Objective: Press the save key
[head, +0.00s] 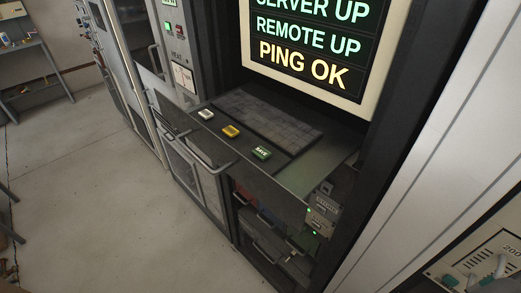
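The save key (261,153) is a green block with pale lettering that looks like "SAVE". It sits near the front edge of a pull-out shelf (320,172) in a dark rack. To its left on the same shelf are a yellow key (231,131) and a white key (206,114). Behind them lies a dark keyboard (268,118). Neither of my grippers shows in the head view.
A screen (312,45) above the shelf reads "SERVER UP", "REMOTE UP", "PING OK". Grey cabinets stand to the left, a pale panel (415,140) to the right. The floor (100,190) in front is clear.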

